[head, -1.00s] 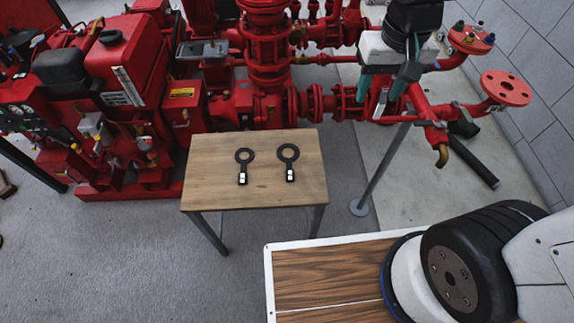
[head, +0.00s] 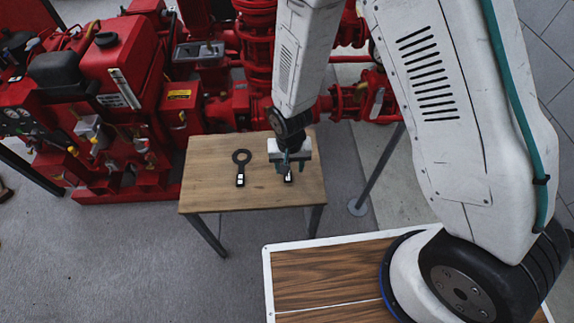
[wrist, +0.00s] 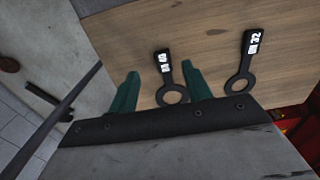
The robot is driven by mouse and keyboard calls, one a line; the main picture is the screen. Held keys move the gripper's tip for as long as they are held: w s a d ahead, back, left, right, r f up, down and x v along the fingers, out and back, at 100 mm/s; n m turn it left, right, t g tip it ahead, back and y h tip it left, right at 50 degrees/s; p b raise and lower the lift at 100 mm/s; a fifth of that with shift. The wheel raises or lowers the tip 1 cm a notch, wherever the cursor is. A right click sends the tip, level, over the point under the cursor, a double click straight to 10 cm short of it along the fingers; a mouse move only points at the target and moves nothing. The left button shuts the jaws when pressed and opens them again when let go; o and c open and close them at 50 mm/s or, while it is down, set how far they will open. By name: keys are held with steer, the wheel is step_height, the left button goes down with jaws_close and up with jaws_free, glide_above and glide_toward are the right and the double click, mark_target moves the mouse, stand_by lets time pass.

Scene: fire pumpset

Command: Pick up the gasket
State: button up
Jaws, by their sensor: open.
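Two dark flat gaskets, each a ring with a labelled handle, lie on the wooden table (head: 213,187). The right gasket (head: 289,178) is mostly hidden by my gripper (head: 289,165) in the head view. In the wrist view that gasket (wrist: 167,75) has a label that seems to read DN 40. The left gasket (head: 240,172) lies clear; its label in the wrist view (wrist: 245,65) seems to read DN 32. My gripper, with green fingers in the wrist view (wrist: 160,70), is open, one finger on each side of the DN 40 gasket. The remaining height cannot be told.
Red pump machinery (head: 130,85) stands right behind the table. My arm fills the right of the head view. A slanted grey post (head: 378,170) stands right of the table. The table's front and left are bare.

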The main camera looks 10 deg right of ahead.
mark_target(288, 178)
steer(key=f, duration=0.4)
steer(key=w+f, duration=0.1)
steer(key=f, duration=0.1)
steer(key=shift+a+f, duration=0.15)
steer(key=shift+f, duration=0.2)
steer(key=c, duration=1.1)
